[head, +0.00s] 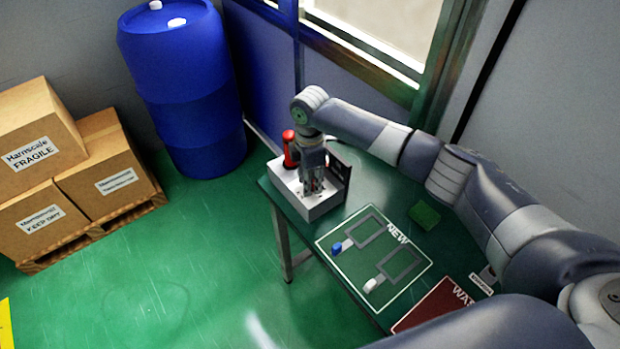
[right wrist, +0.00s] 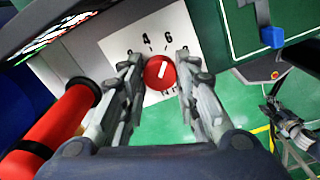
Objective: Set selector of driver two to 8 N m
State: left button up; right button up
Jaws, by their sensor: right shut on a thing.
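A red round selector knob (right wrist: 159,72) with a white pointer line sits on a white dial plate (right wrist: 120,48) with dark figures around it, in the right wrist view. The pointer slants to the upper right, roughly towards the 6; its exact setting is hard to tell. My right gripper (right wrist: 159,78) is shut on the knob, one finger on each side. In the head view my right gripper (head: 314,186) points down onto the grey driver box (head: 288,186), hiding the knob. My left gripper appears at the right edge of the right wrist view (right wrist: 292,124), small and unclear.
A red upright cylinder (head: 291,150) stands close beside my right gripper, and a dark panel (head: 340,170) behind it. The green bench holds a NEW mat (head: 345,262), a green block (head: 424,215) and a dark red mat (head: 440,304). A blue drum (head: 185,90) stands on the floor.

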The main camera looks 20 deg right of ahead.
jog(key=shift+a+r+m+p, duration=0.1)
jog(key=shift+r+m+p, duration=0.1)
jog(key=shift+m+p, duration=1)
jog(key=shift+p, duration=0.1)
jog(key=shift+m+p, duration=0.95)
jog(key=shift+m, duration=0.15)
jog(key=shift+w+f+m+p, duration=0.1)
jog(key=shift+m+p, duration=0.8)
jog(key=shift+m, duration=0.5)
jog(key=o, duration=1.1)
